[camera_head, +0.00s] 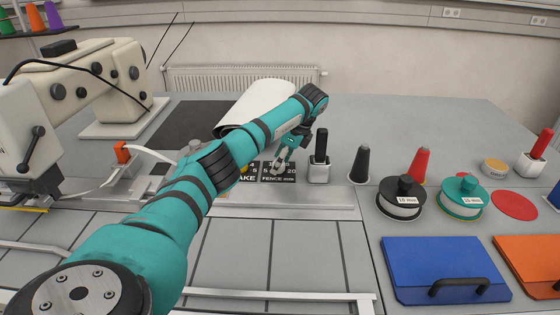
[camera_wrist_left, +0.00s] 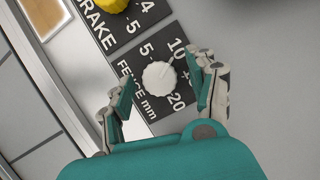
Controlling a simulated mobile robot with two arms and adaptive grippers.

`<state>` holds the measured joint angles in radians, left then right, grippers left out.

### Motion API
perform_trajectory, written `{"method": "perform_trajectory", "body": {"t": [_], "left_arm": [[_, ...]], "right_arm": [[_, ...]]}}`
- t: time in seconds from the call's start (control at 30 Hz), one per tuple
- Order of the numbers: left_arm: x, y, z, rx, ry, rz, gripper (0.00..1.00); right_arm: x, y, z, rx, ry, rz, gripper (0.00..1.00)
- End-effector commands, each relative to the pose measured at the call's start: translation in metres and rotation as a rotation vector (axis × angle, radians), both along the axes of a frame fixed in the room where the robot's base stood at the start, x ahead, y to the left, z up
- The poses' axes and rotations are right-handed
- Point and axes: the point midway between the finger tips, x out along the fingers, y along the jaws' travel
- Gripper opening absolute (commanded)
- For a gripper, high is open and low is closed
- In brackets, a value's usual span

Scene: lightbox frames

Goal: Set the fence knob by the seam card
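The fence knob (camera_wrist_left: 160,75) is a round white dial on a black plate (camera_wrist_left: 128,68) lettered FENCE mm. Numbers 5, 10 and 20 show around it, and my finger covers part of the scale. A thin mark on the knob seems to point toward the 10. My left gripper (camera_wrist_left: 165,88) is open, one finger on each side of the knob, with gaps to it. In the head view my left gripper (camera_head: 280,163) hangs over the same plate (camera_head: 277,178) and hides the knob. I cannot identify a seam card. My right gripper is out of view.
A yellow brake knob (camera_wrist_left: 105,4) is beside the fence dial. A sewing machine (camera_head: 85,75) stands at left. A black-handled white block (camera_head: 319,160), black cone (camera_head: 360,164), red cone (camera_head: 418,165), labelled spools (camera_head: 401,199) and a blue lid (camera_head: 440,262) are at right.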

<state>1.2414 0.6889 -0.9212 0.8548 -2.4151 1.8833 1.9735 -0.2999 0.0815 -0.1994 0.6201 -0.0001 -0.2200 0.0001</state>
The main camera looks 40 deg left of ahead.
Motion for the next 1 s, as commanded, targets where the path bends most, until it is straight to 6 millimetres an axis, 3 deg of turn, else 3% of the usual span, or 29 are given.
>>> {"method": "perform_trajectory", "body": {"t": [0.27,0.7,1.0], "left_arm": [[0.0,0.0,0.007,-0.001,0.001,-0.001,0.58],[0.001,0.0,0.085,0.002,-0.002,0.0,0.58],[0.0,0.0,0.1,-0.001,0.001,-0.001,0.58]], "right_arm": [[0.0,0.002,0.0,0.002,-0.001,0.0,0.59],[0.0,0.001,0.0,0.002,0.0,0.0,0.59],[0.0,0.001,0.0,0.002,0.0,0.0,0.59]]}}
